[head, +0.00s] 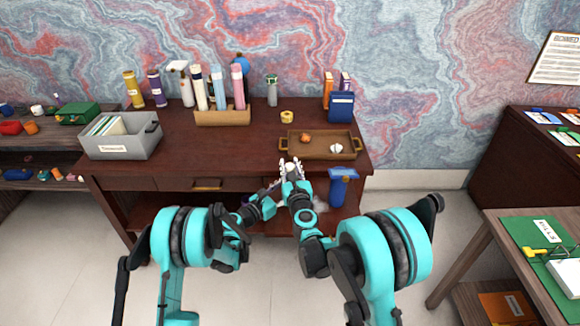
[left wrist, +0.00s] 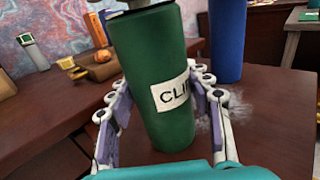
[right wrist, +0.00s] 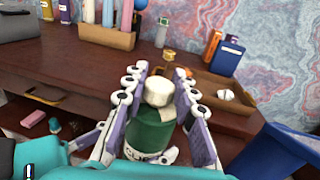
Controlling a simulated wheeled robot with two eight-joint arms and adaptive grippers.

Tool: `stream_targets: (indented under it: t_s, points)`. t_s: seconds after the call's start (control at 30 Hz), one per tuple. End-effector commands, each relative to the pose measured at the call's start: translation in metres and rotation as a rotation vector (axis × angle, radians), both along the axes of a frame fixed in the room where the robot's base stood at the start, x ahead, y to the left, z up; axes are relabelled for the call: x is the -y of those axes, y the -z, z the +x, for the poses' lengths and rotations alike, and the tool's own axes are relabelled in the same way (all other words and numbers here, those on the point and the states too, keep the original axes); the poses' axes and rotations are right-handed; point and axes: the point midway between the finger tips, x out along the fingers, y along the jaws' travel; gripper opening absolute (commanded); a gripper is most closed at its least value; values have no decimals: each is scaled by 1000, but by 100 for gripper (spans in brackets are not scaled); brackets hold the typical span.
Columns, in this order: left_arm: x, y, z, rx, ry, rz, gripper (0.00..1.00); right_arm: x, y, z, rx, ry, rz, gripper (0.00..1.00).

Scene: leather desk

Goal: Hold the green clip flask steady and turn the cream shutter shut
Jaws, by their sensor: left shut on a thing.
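The green clip flask (left wrist: 157,75) stands close in the left wrist view, a little tilted, with a white label reading "CLI". My left gripper (left wrist: 165,112) is shut around its body, one finger on each side. In the right wrist view the flask (right wrist: 150,132) sits below its cream shutter (right wrist: 159,91). My right gripper (right wrist: 161,82) is open, with its fingers on either side of the shutter. In the head view my right gripper (head: 290,167) is in front of the desk's front edge and mostly hides the flask.
On the desk (head: 240,158) stand a grey box (head: 148,140), a wooden holder (head: 222,118) with several bottles, a wooden tray (head: 320,147) and a blue container (head: 341,106). A blue bin (head: 341,187) is right of my grippers. The desk's middle is clear.

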Motion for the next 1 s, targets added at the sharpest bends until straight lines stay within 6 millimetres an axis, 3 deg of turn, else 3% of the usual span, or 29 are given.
stream_targets:
  t_s: [0.2,0.6,0.93,0.97,1.0]
  points:
    - [0,0,0,0,0,0,16,-1,0,0,0,24,0,0]
    - [0,0,-1,0,1,0,16,-1,0,1,1,261,0,0]
    - [0,0,0,1,1,1,16,1,0,0,1,273,0,0]
    - [0,0,0,1,1,1,16,1,0,0,1,273,0,34]
    - [0,0,0,1,1,1,16,1,0,0,1,273,0,45]
